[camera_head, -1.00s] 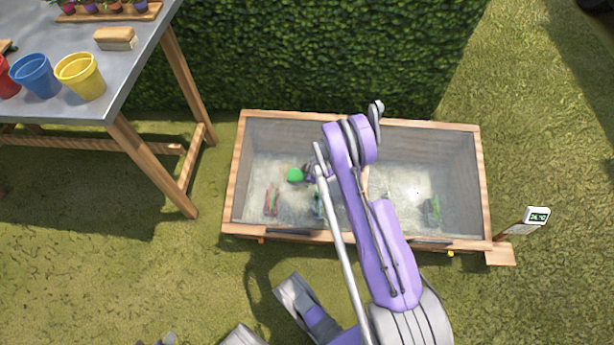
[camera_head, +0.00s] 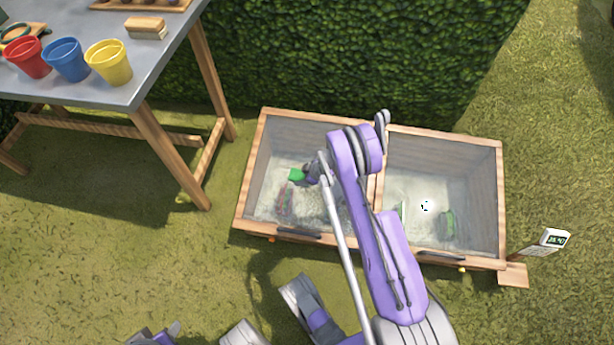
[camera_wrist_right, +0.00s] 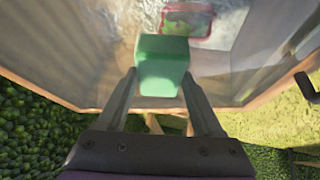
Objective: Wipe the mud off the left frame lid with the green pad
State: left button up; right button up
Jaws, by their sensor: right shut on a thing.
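The left frame lid (camera_head: 268,190) is a clear pane in a wooden edge, on the left half of the cold frame; clear mud marks cannot be made out on it. My right gripper (camera_head: 308,173) is shut on the green pad (camera_head: 296,175) over the upper middle of this lid. In the right wrist view the pad (camera_wrist_right: 160,68) sits between the two fingers over the pane. I cannot tell whether it touches the glass. My arm hides the lid's right part. My left gripper cannot be made out.
The right lid (camera_head: 425,185) lies beside it, with a small thermometer sign (camera_head: 553,240) to the right. A table (camera_head: 160,75) at left holds red, blue and yellow pots (camera_head: 108,63) and a brush (camera_head: 146,28). A hedge (camera_head: 350,60) stands behind.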

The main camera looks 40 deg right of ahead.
jog(key=shift+w+a, duration=1.7)
jog(key=shift+w, duration=0.3)
jog(key=shift+w+d+r, duration=0.25)
jog(key=shift+w+d, duration=0.5)
jog(key=shift+d, duration=0.15)
jog(key=shift+s+d, duration=1.1)
jog(key=shift+s, duration=0.25)
jog(key=shift+s+d+f+p, duration=0.1)
jog(key=shift+s+d+p, duration=0.15)
jog(key=shift+s+d, duration=1.6)
jog(key=shift+s+d+p, duration=0.2)
jog(key=shift+s+d, duration=1.3)
jog(key=shift+s, duration=0.55)
jog(key=shift+s+d, duration=1.1)
jog(key=shift+s, duration=0.15)
notch_tip(320, 180, up, 6)
jog(key=a+p, duration=0.1)
jog(key=p, duration=0.3)
jog(key=shift+s, duration=0.3)
